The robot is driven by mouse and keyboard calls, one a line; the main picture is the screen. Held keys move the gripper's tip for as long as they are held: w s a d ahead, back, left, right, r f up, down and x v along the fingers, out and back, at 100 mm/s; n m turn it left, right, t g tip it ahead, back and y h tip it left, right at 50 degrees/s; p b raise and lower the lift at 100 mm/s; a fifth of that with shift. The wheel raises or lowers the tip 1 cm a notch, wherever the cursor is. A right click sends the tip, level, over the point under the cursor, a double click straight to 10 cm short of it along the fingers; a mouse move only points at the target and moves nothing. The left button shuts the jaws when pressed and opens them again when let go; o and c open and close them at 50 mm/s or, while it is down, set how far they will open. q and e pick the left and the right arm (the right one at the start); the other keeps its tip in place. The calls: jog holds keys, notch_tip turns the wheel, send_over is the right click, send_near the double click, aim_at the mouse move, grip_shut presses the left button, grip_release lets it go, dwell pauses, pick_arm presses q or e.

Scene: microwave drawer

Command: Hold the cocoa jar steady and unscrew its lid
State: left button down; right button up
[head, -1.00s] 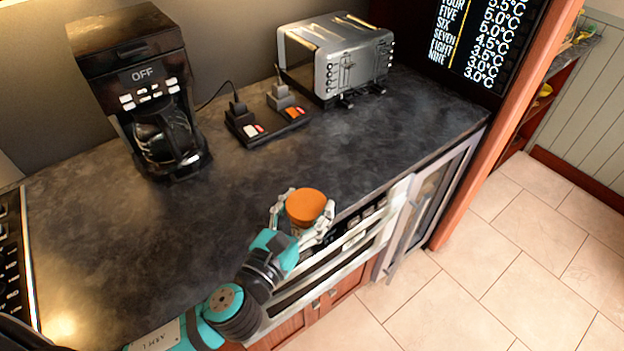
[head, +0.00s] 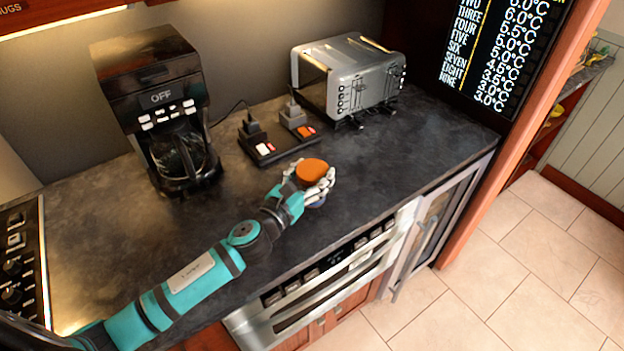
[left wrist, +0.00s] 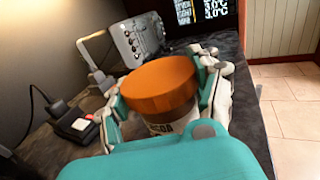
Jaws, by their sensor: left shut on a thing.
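The cocoa jar has an orange lid (head: 311,171) on top, and its body is mostly hidden by my fingers in the head view. In the left wrist view the jar (left wrist: 172,124) shows part of a label below the orange lid (left wrist: 160,86). The lid sits on the jar. My left gripper (head: 313,184) is shut around the jar, with fingers on both sides of it. The jar is upright or nearly so, over the counter; I cannot tell if it touches the surface. My right gripper is in neither current view.
The dark counter (head: 400,160) has free room around the jar. A coffee maker (head: 160,110) stands at the left, a power strip (head: 275,147) behind the jar, and a toaster (head: 350,80) at the back. A microwave drawer front (head: 320,285) lies below the counter edge.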

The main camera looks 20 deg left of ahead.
pick_arm(q)
jog(key=shift+w+a, duration=0.1)
jog(key=shift+w, duration=0.15)
jog(key=shift+f+b, duration=0.35)
jog(key=shift+f, duration=1.4)
jog(key=shift+f, duration=0.2)
jog(key=shift+c, duration=1.2)
grip_release()
jog(key=shift+r, duration=0.2)
